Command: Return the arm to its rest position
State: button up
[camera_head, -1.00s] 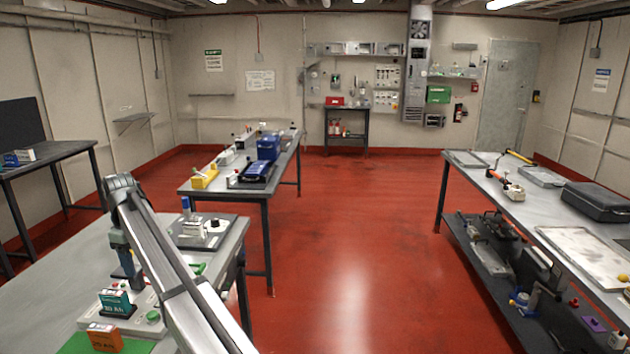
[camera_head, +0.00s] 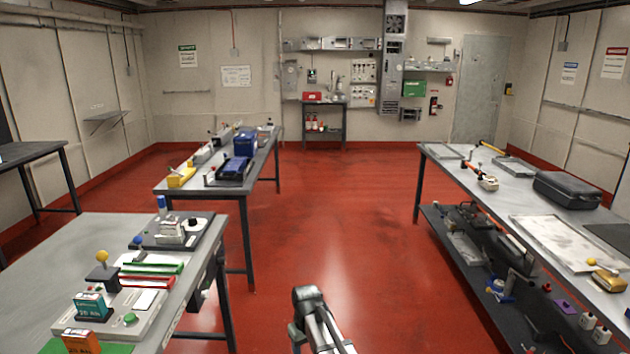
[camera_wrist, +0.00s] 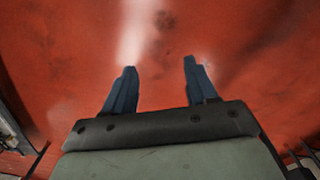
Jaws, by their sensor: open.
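My gripper (camera_wrist: 160,78) shows in the wrist view with its two blue fingers apart. Nothing is between them, and only red floor lies beyond. In the head view my arm (camera_head: 318,320) is low at the bottom centre, in the gap between the benches. My fingers cannot be made out in that view. The near left bench (camera_head: 40,275) stands clear of the arm. On it are a teal battery block (camera_head: 91,306) and an orange block (camera_head: 81,341), both apart from my gripper.
Red floor (camera_head: 330,220) is open ahead. A middle bench (camera_head: 215,188) with a blue box (camera_head: 246,143) stands at left. The right bench (camera_head: 470,175) carries a black case (camera_head: 567,193) and a tray (camera_head: 562,242). A dark lower shelf (camera_head: 440,225) holds several items.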

jog(key=s+d+f+m, duration=0.3)
jog(key=s+d+f, duration=0.1)
jog(key=s+d, duration=0.5)
jog(key=s+d+f+m, duration=0.3)
jog(key=s+d+f, duration=0.25)
jog(key=d, duration=0.55)
jog(key=s+f+g, duration=0.3)
jog(key=s+f, duration=0.7)
jog(key=s, duration=0.5)
jog(key=s+f+g, duration=0.3)
jog(key=s+f, duration=0.6)
jog(key=s, duration=0.5)
jog(key=shift+s+a+f+g, duration=0.2)
jog(key=shift+s+f+g, duration=0.15)
jog(key=shift+f+g, duration=0.05)
